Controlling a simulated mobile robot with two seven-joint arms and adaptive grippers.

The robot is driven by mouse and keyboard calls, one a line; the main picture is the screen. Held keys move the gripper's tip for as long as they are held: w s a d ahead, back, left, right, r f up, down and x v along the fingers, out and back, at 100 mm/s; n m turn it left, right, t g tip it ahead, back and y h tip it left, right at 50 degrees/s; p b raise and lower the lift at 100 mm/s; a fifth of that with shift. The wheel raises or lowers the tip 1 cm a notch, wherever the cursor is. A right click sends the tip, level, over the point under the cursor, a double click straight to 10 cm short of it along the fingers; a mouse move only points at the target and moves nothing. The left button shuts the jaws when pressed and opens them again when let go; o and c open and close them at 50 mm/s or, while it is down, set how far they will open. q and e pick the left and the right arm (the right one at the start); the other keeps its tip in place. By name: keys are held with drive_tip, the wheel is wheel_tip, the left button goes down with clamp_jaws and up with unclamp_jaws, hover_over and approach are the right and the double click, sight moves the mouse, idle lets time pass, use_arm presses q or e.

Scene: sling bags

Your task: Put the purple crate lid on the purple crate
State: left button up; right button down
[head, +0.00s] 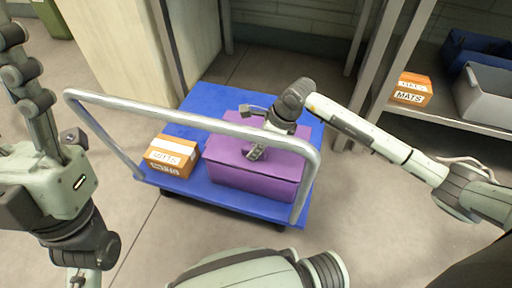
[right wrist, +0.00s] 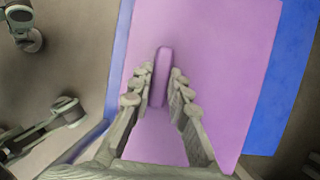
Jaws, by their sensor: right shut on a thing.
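The purple crate (head: 252,185) stands on the blue deck of a trolley. The purple crate lid (head: 285,144) is over the crate's top; I cannot tell whether it is fully seated. My right gripper (head: 256,152) is above the lid, fingers pointing down. In the right wrist view, the fingers of my right gripper (right wrist: 161,85) are on both sides of the lid's raised purple handle (right wrist: 162,75), shut on it. The lid's flat top (right wrist: 215,60) fills the middle there. My left arm is at the left of the head view; its jaw state is unclear.
The trolley's blue deck (head: 190,130) has a grey rail (head: 190,113) passing in front of the crate. An orange MATS box (head: 172,156) sits left of the crate. A shelf at right holds another MATS box (head: 411,89) and a grey bin (head: 485,95). Floor in front is clear.

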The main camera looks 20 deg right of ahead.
drive_tip(key=shift+f+b, duration=0.35)
drive_tip(key=shift+f, duration=0.1)
idle(0.3)
drive_tip(key=c, duration=1.4)
unclamp_jaws()
drive_tip(key=shift+o, duration=0.2)
